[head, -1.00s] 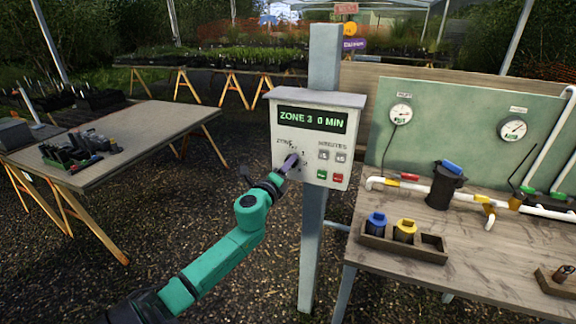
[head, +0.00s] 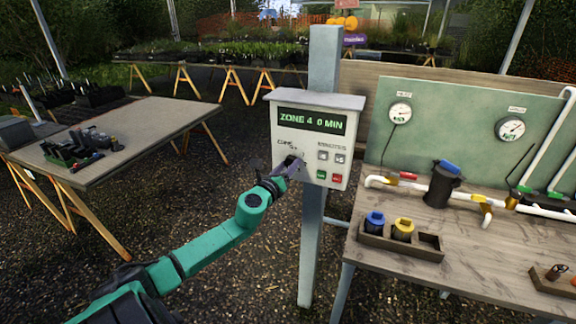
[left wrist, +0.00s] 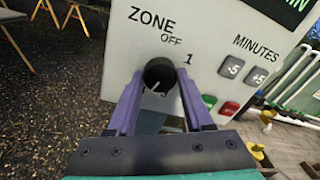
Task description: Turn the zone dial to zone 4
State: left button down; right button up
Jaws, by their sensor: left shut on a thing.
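The grey control box (head: 318,140) is mounted on a post, and its display (head: 312,121) reads ZONE 4 0 MIN. The black zone dial (left wrist: 160,74) sits under the ZONE label, with OFF and 1 showing beside it in the left wrist view. My left gripper (head: 290,165) is shut on the dial, with a purple finger on each side of it. The gripper hides most of the dial and its other marks in the head view. My right gripper is not in view.
Minutes buttons (left wrist: 247,73) and green and red buttons sit right of the dial. A wooden bench (head: 490,250) with pipes and a tray of blue and yellow capped parts stands at right. A table (head: 150,130) stands at left.

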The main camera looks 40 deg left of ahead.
pick_arm(q)
jog(key=shift+f, duration=0.1)
dwell(0.3)
jog(key=shift+c, duration=1.5)
grip_release()
jog(key=b+v, duration=0.2)
jog(key=v, duration=1.2)
jog(key=shift+s, duration=0.3)
jog(key=shift+w+d, duration=0.1)
